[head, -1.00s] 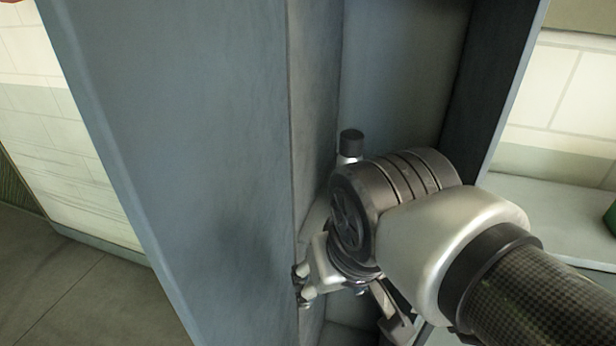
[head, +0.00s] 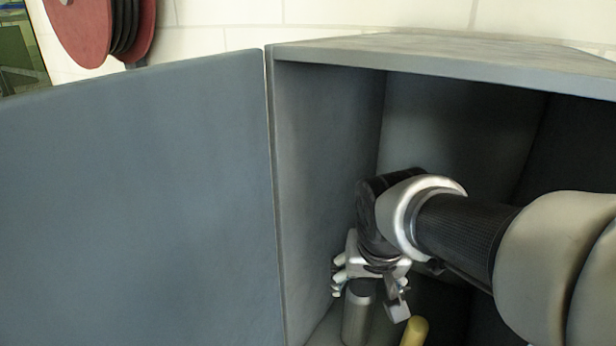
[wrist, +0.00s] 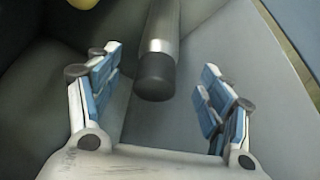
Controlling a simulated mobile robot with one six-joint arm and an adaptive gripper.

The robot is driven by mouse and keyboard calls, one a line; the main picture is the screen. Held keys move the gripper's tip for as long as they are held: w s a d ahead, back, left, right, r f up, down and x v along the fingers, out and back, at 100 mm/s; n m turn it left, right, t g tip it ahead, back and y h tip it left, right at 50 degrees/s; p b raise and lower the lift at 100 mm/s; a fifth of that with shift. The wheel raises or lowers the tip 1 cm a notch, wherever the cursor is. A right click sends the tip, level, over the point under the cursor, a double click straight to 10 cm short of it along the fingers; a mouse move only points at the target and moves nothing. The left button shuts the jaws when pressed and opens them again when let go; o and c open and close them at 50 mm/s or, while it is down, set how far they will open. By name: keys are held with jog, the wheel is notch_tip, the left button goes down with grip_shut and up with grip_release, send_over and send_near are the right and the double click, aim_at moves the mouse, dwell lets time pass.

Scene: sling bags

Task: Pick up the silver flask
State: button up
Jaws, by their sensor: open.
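The silver flask (head: 357,318) stands on the floor of the open grey-blue locker in the head view, its lower part cut off by the frame edge. In the wrist view the flask (wrist: 160,28) shows a metal body and a dark cap pointing toward my gripper. My gripper (head: 369,293) is open, with its fingers around the flask's upper end in the head view. In the wrist view my gripper (wrist: 157,88) has its two blue-padded fingers apart, one on each side of the cap. I see no finger touching the flask.
A yellow object (head: 414,331) stands close to the right of the flask; its edge also shows in the wrist view (wrist: 84,3). The locker's side wall (head: 325,180) is close on the left, and its open door (head: 135,210) spreads further left. A red reel (head: 95,30) hangs on the tiled wall.

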aim_at(361, 294)
jog(key=x, duration=0.8)
jog(key=shift+w+d+f, duration=0.1)
jog(key=shift+w+f, duration=0.1)
jog(key=shift+w, duration=0.1)
jog(key=shift+s, duration=0.1)
jog(key=shift+c, duration=0.4)
grip_shut()
